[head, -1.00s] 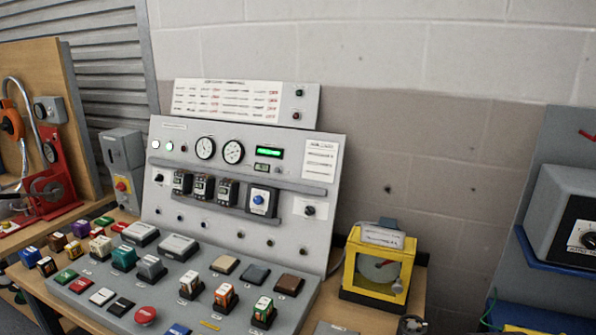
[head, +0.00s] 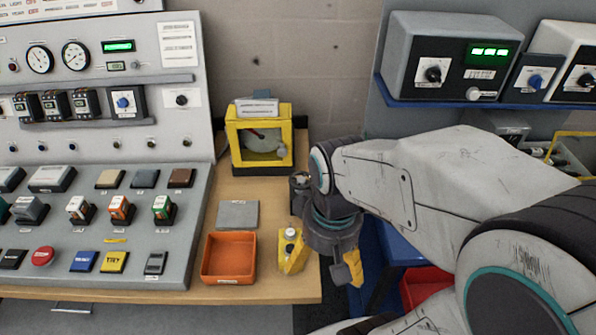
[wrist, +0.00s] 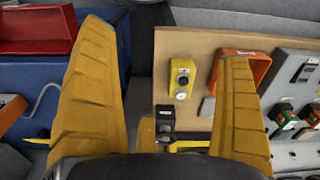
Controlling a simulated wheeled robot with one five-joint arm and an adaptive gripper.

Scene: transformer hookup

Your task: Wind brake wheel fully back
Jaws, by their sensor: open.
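No brake wheel can be made out with certainty. A dark round-topped thing (head: 299,187) at the table's right edge is partly hidden by my arm, and I cannot tell what it is. A grey disc with a red pointer (head: 262,138) sits inside a yellow-framed box (head: 235,158) at the back of the table. My gripper (head: 347,270) points down beside the table's right edge, right of a yellow button box (head: 290,250). In the wrist view, my gripper (wrist: 165,45) has its yellow fingers wide apart with nothing held.
An orange tray (head: 229,278) and a grey plate (head: 238,214) lie on the table. The sloped control panel (head: 185,235) fills the left. A blue shelf with grey instruments (head: 440,60) is at the right. A red bin (head: 425,285) stands low near my arm.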

